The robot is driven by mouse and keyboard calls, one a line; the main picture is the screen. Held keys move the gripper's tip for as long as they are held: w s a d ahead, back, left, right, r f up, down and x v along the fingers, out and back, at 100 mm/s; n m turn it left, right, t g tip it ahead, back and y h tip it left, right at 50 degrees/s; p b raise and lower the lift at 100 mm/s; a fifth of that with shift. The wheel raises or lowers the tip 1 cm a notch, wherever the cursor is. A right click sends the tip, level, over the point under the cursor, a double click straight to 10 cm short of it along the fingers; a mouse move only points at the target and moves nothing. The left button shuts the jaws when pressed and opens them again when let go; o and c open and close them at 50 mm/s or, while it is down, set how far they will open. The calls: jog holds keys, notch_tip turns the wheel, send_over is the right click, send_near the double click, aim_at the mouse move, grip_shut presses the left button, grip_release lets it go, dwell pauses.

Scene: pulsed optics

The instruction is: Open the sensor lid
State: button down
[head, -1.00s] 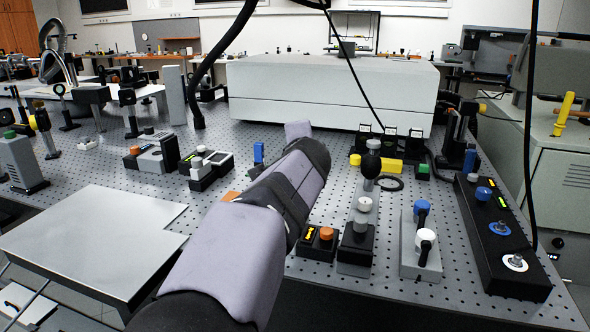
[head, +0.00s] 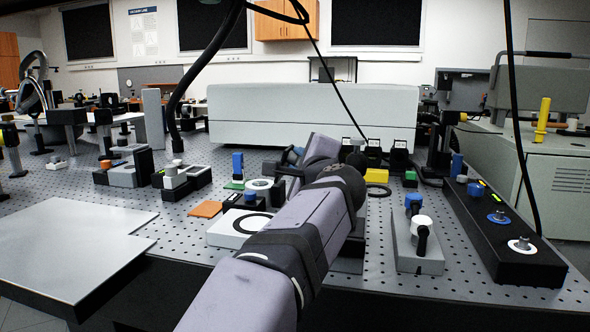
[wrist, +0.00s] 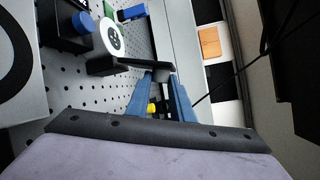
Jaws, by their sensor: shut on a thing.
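A white sensor disc (head: 258,184) shows left of my wrist in the head view. In the wrist view the disc (wrist: 113,38) has dark spots at its middle. A black lid-like piece (wrist: 120,65) lies beside the disc, seen nearly edge-on, and reaches to my fingertips. My gripper (wrist: 160,78), with two blue fingers, is shut on the end of this black piece. In the head view my wrist hides much of the grasp. How far the lid is tilted is hard to tell.
A blue knob (wrist: 84,22) on a dark box stands close to the disc. A white block with a black ring (head: 238,228) sits in front, partly behind my arm. A long white housing (head: 310,117) stands behind. A yellow block (head: 377,175) lies to the right.

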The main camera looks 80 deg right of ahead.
dwell(0.4)
jog(key=c, duration=1.5)
grip_release()
jog(key=shift+c, duration=0.2)
jog(key=shift+s, duration=0.1)
jog(key=v, duration=0.7)
jog(key=shift+a+f, duration=0.1)
jog(key=shift+a, duration=0.05)
